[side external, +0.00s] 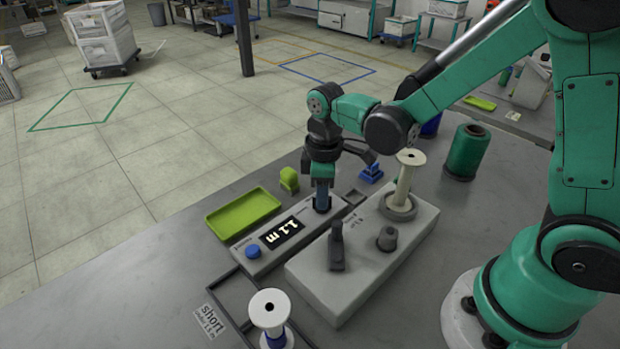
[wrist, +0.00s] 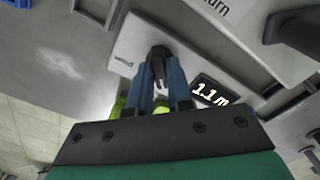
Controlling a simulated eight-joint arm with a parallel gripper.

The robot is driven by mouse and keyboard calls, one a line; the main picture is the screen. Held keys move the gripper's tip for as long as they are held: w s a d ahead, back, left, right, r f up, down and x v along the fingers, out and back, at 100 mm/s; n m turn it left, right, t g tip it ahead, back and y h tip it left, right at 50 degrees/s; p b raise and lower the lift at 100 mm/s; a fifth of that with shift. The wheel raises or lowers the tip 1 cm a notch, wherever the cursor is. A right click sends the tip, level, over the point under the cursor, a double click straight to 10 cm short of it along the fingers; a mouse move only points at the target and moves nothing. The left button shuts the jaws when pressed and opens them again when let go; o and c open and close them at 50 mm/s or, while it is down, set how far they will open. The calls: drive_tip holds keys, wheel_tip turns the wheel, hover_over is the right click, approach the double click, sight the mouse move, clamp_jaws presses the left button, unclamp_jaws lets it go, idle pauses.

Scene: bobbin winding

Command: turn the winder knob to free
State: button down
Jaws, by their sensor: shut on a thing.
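The winder's long grey box (side external: 262,262) carries a dark display (side external: 282,237) reading "1.1 m" and a blue button (side external: 253,251). My gripper (side external: 322,207) points straight down at the far right end of this box. In the wrist view its two blue fingers (wrist: 160,70) are closed around a small dark knob (wrist: 158,63). The knob is mostly hidden by the fingers in the side view, and I cannot read its setting.
A white bobbin (side external: 268,310) stands in a tray labelled "short". An empty green tray (side external: 242,213) lies left.

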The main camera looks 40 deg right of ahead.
drive_tip(key=m, duration=0.4)
drive_tip(key=shift+m, duration=2.1)
drive_tip(key=c, duration=0.8)
unclamp_jaws()
drive_tip(key=shift+r, duration=0.15)
drive_tip(key=shift+r, duration=2.7)
